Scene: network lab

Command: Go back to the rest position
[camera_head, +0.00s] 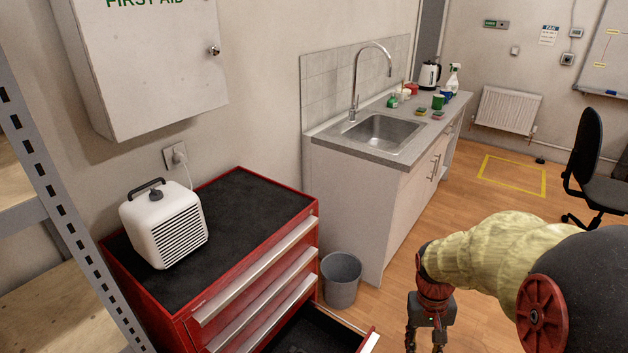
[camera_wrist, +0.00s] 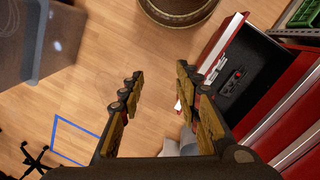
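My gripper (camera_head: 430,335) hangs at the lower right of the head view, pointing down, with its fingertips cut off by the bottom edge. In the wrist view my gripper (camera_wrist: 160,82) has its two fingers wide apart, with only wood floor between the tips. It holds nothing. It is to the right of the red tool cabinet (camera_head: 165,300), whose lowest visible drawer (camera_head: 318,328) is pulled out. The open drawer also shows in the wrist view (camera_wrist: 250,75), right of the fingers, with a small dark item inside.
A grey waste bin (camera_head: 341,280) stands between the cabinet and the sink counter (camera_head: 345,145). A white heater (camera_head: 163,225) sits on the cabinet top. A metal shelf (camera_head: 45,180) is at the left. An office chair (camera_head: 592,165) is at the right. Floor beyond my arm is clear.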

